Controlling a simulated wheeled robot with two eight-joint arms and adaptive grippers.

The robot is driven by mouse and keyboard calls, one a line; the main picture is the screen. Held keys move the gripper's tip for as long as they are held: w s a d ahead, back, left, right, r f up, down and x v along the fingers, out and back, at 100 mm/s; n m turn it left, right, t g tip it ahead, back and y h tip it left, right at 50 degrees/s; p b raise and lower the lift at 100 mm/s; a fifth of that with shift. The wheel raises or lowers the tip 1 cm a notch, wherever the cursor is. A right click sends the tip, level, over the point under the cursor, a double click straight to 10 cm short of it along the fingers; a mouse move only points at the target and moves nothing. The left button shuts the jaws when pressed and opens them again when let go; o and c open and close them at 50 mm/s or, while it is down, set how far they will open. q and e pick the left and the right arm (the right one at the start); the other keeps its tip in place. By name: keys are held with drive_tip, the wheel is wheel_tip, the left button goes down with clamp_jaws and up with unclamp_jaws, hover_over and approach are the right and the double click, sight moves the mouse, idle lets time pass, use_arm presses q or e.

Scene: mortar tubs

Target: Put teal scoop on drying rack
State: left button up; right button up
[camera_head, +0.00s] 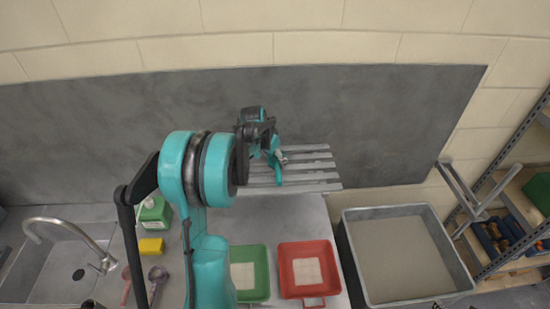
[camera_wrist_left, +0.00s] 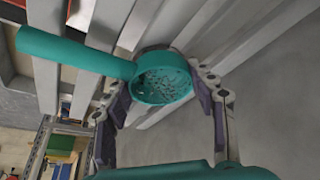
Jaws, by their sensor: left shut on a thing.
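The teal scoop (camera_wrist_left: 160,88) is between the fingers of my left gripper (camera_wrist_left: 165,105) in the left wrist view. The fingers are shut on its round cup, and its handle (camera_wrist_left: 75,52) sticks out to the left. The inside of the cup shows grey specks. The drying rack (camera_wrist_left: 50,88) has pale grey slats close to the scoop; I cannot tell whether they touch. In the head view, the rack (camera_head: 315,176) stands against the dark wall panel, and my left gripper (camera_head: 266,148) is over its left part with the scoop (camera_head: 277,172). My right gripper is not in view.
A green tray (camera_head: 266,273) and a red tray (camera_head: 326,247) lie on the counter in front. A grey tub (camera_head: 348,232) stands at right, beside shelving (camera_head: 505,165). A sink (camera_head: 60,270), yellow sponge (camera_head: 151,247) and green-white container (camera_head: 155,213) are at left.

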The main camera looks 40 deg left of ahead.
use_arm(q)
drive_tip(key=shift+f, duration=0.2)
drive_tip(key=o, duration=1.2)
drive_tip(key=shift+w, duration=0.1)
drive_tip(key=shift+r, duration=0.15)
drive_tip(key=shift+r, duration=0.25)
drive_tip(key=v, duration=1.1)
drive_tip(key=s+d+r, duration=0.1)
drive_tip(key=s+d, duration=0.3)
drive_tip(key=d, duration=0.4)
drive_tip(key=s+d+r, duration=0.1)
drive_tip(key=s+d, duration=0.3)
drive_tip(key=d, duration=0.5)
drive_tip(key=s+d+f+t, duration=0.1)
drive_tip(key=s+d, duration=0.2)
drive_tip(key=s+d+f, duration=0.2)
drive_tip(key=s+d, duration=0.1)
drive_tip(key=s, duration=0.1)
drive_tip(key=s+d+f+n+t, duration=0.1)
drive_tip(key=s+d+f, duration=0.1)
drive_tip(key=s+d, duration=0.1)
drive_tip(key=shift+s+d+t, duration=0.3)
drive_tip(key=shift+s+d, duration=0.1)
